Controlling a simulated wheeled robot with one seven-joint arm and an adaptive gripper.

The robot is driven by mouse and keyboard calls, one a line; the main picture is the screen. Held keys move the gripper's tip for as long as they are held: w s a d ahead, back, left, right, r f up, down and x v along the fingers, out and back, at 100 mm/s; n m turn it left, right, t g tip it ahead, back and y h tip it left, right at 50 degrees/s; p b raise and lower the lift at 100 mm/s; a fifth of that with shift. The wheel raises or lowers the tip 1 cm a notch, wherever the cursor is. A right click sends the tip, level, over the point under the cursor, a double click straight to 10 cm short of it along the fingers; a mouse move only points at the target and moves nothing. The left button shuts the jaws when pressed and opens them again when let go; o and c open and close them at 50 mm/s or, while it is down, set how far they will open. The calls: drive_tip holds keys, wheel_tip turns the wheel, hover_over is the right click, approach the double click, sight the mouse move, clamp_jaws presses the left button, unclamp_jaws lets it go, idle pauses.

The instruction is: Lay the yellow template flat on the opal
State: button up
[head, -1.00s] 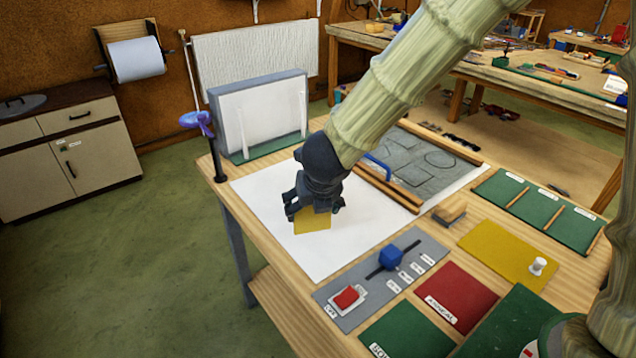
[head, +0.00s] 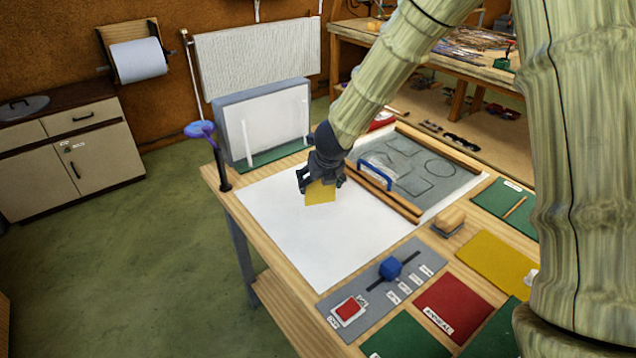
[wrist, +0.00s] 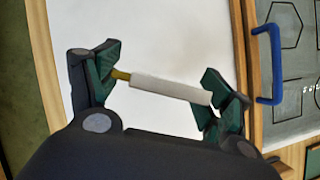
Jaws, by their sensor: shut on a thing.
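My gripper (head: 321,184) is shut on the yellow template (head: 320,195), which hangs below the fingers, tilted and not flat. In the wrist view my gripper (wrist: 166,88) has a pale strip (wrist: 170,88) between its green fingertips, with a bit of yellow at its left end. The template is above the white sheet (head: 310,240) lying on the bench, which looks like the opal.
A wooden rail (head: 390,197) with a blue handle (head: 376,170) borders a grey pattern board (head: 415,172) to the right. A rack with an upright white pane (head: 262,125) stands behind. A grey panel with a blue knob (head: 390,267) lies in front. The sheet's front part is clear.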

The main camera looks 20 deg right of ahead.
sight(321, 186)
drive_tip(key=shift+s+d+x, duration=0.1)
drive_tip(key=shift+s+x, duration=0.05)
drive_tip(key=shift+x, duration=0.8)
drive_tip(key=shift+s+d+x, duration=0.1)
drive_tip(key=shift+s+x, duration=0.05)
drive_tip(key=shift+x, duration=0.85)
drive_tip(key=shift+a+f, duration=0.1)
drive_tip(key=shift+f, duration=0.1)
drive_tip(key=o, duration=1)
